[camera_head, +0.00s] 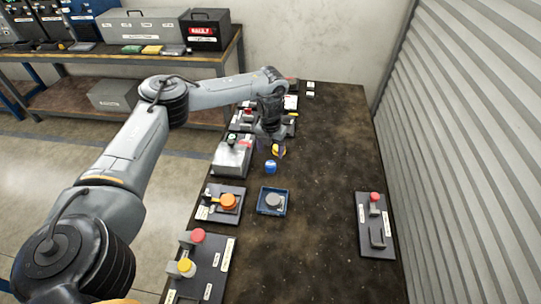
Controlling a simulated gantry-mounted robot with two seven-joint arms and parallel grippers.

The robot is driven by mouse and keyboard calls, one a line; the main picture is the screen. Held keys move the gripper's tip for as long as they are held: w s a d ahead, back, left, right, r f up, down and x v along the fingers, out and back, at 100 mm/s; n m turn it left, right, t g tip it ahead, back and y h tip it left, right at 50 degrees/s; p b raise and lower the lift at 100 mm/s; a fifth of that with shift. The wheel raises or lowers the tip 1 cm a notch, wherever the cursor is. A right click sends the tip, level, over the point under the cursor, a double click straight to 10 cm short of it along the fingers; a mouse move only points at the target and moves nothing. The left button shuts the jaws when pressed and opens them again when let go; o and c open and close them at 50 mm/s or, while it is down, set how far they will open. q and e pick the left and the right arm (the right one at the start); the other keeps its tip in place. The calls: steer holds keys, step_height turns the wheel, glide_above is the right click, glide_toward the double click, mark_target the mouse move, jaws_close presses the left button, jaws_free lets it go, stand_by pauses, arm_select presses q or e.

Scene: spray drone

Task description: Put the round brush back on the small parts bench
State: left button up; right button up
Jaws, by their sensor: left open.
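My left arm reaches from the left over a long dark bench (320,215). My left gripper (271,150) points down above the bench's left half and is open. A small yellow piece (275,150) shows at its fingertips; I cannot tell whether it lies between them or behind. A small blue round object (270,167) stands on the bench just in front of the gripper, apart from it. I cannot tell for certain which small item is the round brush. My right gripper is not in view.
A blue tray (262,209) holds a grey round part. Fixture plates with an orange knob (228,201), a red knob (198,235) and a grey box (231,158) line the left edge. Another plate (364,240) lies at right. The bench's middle right is clear, beside a corrugated wall (465,150).

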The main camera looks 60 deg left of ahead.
arm_select(q)
steer(key=shift+r, duration=1.1)
steer(key=shift+r, duration=0.1)
